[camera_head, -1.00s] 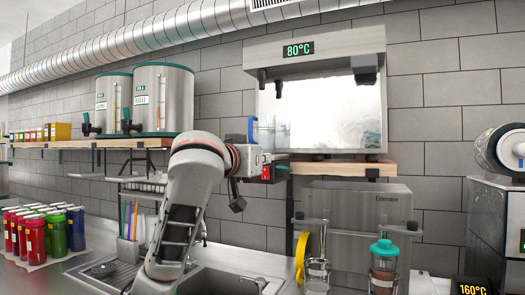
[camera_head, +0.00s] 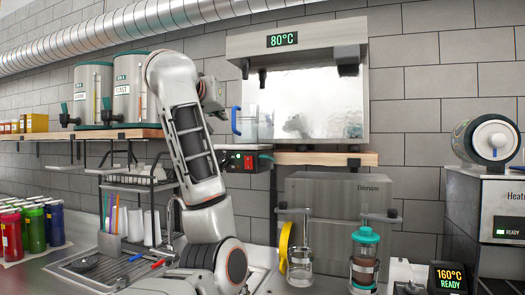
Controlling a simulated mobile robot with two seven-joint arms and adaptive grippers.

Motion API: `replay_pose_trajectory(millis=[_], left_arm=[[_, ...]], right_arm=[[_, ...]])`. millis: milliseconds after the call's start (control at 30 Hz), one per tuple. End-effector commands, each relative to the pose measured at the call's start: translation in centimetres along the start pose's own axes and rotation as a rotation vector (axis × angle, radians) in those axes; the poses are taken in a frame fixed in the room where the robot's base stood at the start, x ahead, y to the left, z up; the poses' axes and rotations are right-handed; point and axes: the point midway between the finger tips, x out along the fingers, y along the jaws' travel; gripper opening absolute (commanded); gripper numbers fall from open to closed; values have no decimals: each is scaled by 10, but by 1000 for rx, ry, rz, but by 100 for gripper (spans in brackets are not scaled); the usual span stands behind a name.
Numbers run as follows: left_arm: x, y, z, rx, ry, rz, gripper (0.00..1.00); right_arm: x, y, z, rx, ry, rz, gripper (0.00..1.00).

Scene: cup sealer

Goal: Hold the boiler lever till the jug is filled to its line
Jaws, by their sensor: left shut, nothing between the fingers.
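The boiler (camera_head: 300,90) is a steel box on the wall with a green 80°C display (camera_head: 283,40). Black fittings (camera_head: 262,77) hang at its front left, and a dark block (camera_head: 348,66) sits at its front right; I cannot tell which is the lever. The clear jug (camera_head: 250,122) with a blue handle (camera_head: 236,120) stands below the left fittings; its line and water level are too small to tell. My left gripper (camera_head: 214,97) is shut and empty, left of the jug and apart from it, partly hidden by my arm. My right gripper is not in view.
Steel drink dispensers (camera_head: 130,92) stand on the left shelf, behind my arm. A dish rack (camera_head: 140,180) is below. A teal-lidded blender-like jar (camera_head: 365,260) and a grey machine (camera_head: 338,203) stand at lower right.

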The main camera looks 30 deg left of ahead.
Motion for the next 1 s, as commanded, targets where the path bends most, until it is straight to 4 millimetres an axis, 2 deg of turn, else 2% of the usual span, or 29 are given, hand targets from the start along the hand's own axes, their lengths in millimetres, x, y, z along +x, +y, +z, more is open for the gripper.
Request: replay_pose_trajectory(millis=[33, 200, 400, 533, 833, 1000], left_arm=[[2, 12, 1, 9, -39, 23, 0], [4, 46, 12, 88, -164, 74, 0], [0, 75, 22, 171, -247, 119, 0], [-1, 81, 24, 192, -265, 128, 0], [0, 81, 24, 192, -265, 127, 0], [9, 82, 27, 193, -266, 126, 0]], right_arm=[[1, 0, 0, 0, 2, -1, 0], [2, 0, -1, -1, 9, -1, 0], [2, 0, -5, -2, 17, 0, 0], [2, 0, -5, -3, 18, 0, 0], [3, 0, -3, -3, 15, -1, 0], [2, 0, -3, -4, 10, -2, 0]])
